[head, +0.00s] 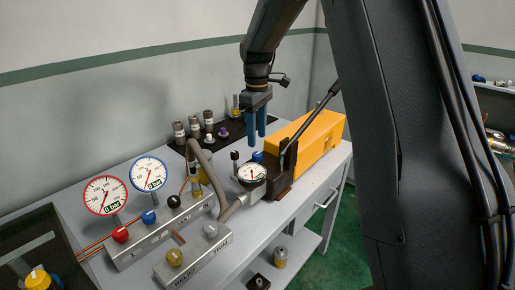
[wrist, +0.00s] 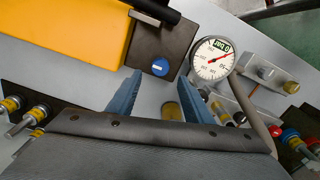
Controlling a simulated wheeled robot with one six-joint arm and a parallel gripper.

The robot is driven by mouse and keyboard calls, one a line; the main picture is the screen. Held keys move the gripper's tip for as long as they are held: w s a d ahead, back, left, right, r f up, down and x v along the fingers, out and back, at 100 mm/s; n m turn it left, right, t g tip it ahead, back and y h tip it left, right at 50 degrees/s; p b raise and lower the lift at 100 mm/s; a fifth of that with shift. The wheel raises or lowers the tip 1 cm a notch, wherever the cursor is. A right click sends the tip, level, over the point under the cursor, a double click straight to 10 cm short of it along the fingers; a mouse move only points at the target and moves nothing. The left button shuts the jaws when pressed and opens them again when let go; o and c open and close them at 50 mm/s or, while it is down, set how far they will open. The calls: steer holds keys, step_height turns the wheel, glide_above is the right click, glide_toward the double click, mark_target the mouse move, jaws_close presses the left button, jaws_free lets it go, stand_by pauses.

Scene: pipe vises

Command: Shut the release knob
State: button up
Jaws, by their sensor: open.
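A round blue knob (wrist: 160,67) sits on the dark block (wrist: 150,45) at the end of the yellow pump body (wrist: 70,35) in the wrist view. It looks like the release knob; its turn position is too small to read. In the head view the blue knob (head: 257,156) shows beside the dark block (head: 273,165), below my fingers. My gripper (head: 257,137) points down over the bench, open and empty. In the wrist view the gripper (wrist: 159,82) has its fingertips apart, with the blue knob just beyond the gap between them. They do not appear to touch it.
A pressure gauge (head: 252,173) stands beside the block. The black pump lever (head: 315,115) rises close to the right of my gripper. A labelled manifold (head: 190,262) with knobs and two larger gauges (head: 104,195) (head: 148,173) stand left. Several fittings (head: 194,126) stand behind.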

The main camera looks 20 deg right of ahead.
mark_target(257, 153)
steer(key=shift+f+p, duration=0.8)
steer(key=shift+f, duration=2.3)
steer(key=c, duration=1.1)
